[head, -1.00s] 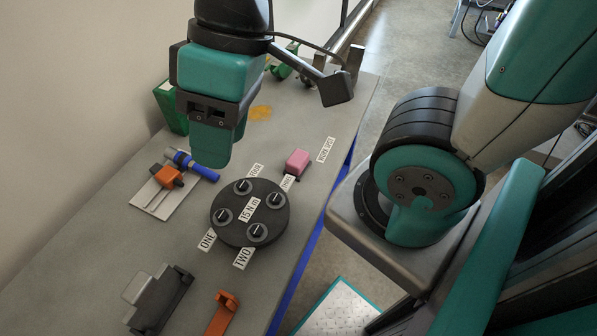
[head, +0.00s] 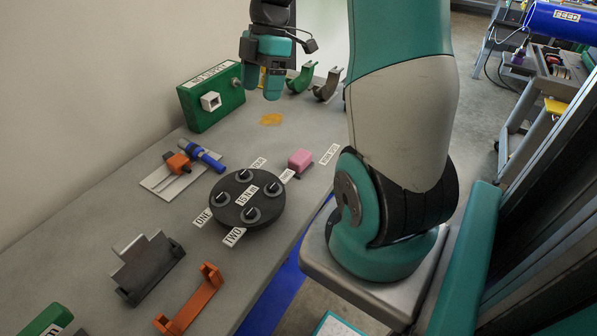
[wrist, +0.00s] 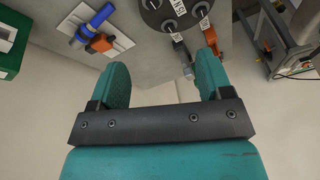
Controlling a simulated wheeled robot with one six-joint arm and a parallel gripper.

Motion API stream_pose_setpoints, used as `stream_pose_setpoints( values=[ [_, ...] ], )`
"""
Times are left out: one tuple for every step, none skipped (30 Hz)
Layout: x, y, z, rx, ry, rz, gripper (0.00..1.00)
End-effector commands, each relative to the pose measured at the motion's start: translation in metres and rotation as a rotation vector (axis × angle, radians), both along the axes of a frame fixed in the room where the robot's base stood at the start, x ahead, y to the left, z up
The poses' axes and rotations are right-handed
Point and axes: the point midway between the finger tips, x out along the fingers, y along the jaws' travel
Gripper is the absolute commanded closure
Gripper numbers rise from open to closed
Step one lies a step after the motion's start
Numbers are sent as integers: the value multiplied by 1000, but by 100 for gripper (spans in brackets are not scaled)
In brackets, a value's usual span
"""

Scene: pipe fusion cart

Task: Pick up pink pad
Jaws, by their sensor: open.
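The pink pad (head: 300,160) is a small block on the grey bench in the head view, just beyond the upper right edge of a round black disc (head: 249,199). A white label lies to its right. My gripper (head: 268,82) is raised in the upper middle of the head view, well apart from the pad. In the wrist view my gripper (wrist: 163,76) shows two teal fingers spread apart with nothing between them. The pad cannot be seen in the wrist view.
A green box (head: 212,98) stands against the wall. A blue and orange tool (head: 193,158) lies on a plate left of the disc. A dark grey bracket (head: 150,268) and an orange bracket (head: 192,300) are nearer. Green and grey curved pieces (head: 301,78) stand at the back.

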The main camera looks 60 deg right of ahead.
Motion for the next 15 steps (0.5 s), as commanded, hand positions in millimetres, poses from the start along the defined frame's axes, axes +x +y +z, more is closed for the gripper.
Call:
stream_pose_setpoints(
  values=[
    [-6,-34,-19,15,-13,32,28],
    [-10,-51,-26,22,-26,65,28],
    [-16,-70,-33,30,-42,102,28],
    [-21,-83,-39,37,-53,128,28],
    [-25,-94,-43,42,-64,151,28],
    [-30,-106,-48,49,-78,177,28],
    [-34,-113,-51,53,-86,194,28],
    [-37,-119,-54,57,-92,208,28],
    [-40,-124,-57,60,-99,223,28],
    [-42,-127,-59,61,-103,232,28],
    [-43,-128,-61,63,-106,238,28],
    [-43,-127,-66,65,-109,245,28],
    [-44,-125,-70,68,-109,247,28],
    [-44,-123,-75,68,-109,248,28],
    [-44,-120,-81,68,-108,249,28]
  ],
)
